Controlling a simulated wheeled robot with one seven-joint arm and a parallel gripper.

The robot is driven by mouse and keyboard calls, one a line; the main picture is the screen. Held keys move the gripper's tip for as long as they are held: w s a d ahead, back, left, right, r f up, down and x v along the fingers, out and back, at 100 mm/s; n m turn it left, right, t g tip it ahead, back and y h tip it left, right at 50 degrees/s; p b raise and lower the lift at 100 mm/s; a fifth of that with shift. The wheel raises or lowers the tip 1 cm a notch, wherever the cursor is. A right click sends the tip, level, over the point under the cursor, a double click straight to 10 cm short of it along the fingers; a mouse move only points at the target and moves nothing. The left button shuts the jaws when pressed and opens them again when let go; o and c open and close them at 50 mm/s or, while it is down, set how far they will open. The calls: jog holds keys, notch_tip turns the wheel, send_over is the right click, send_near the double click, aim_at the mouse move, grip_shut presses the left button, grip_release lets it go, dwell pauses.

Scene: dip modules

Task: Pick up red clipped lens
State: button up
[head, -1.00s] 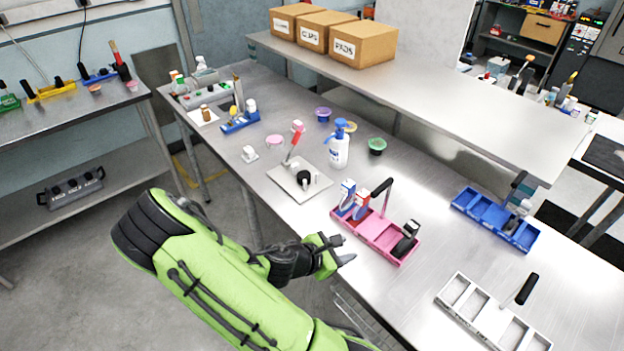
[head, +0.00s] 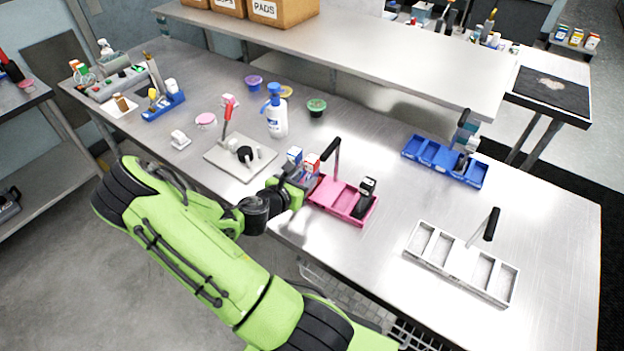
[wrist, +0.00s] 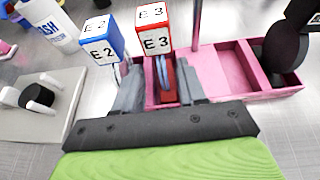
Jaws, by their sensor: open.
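In the wrist view, a red-and-white block marked E 3 (wrist: 154,38) stands at the left end of the pink tray (wrist: 222,72). Below its label, a narrow rounded grey-blue part and a red body (wrist: 168,88) show between my fingers; I take this as the red clipped lens. My gripper (wrist: 160,92) is open, its fingers on either side of the red body; contact cannot be told. A blue-and-white block marked E 2 (wrist: 98,40) stands just left. In the head view, my gripper (head: 300,178) is at the left end of the pink tray (head: 338,194), partly hiding the blocks.
A black upright piece (head: 365,197) stands at the tray's right end, and a black-topped handle (head: 331,156) rises from its middle. A grey plate (head: 226,160) with a red-handled tool lies left. A white tray (head: 452,262) and blue tray (head: 442,160) lie right.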

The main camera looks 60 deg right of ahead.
aim_at(312, 174)
jog(key=x, duration=0.5)
jog(key=shift+s+d+f, duration=0.1)
jog(key=shift+s, duration=0.05)
jog(key=shift+c, duration=1)
grip_shut()
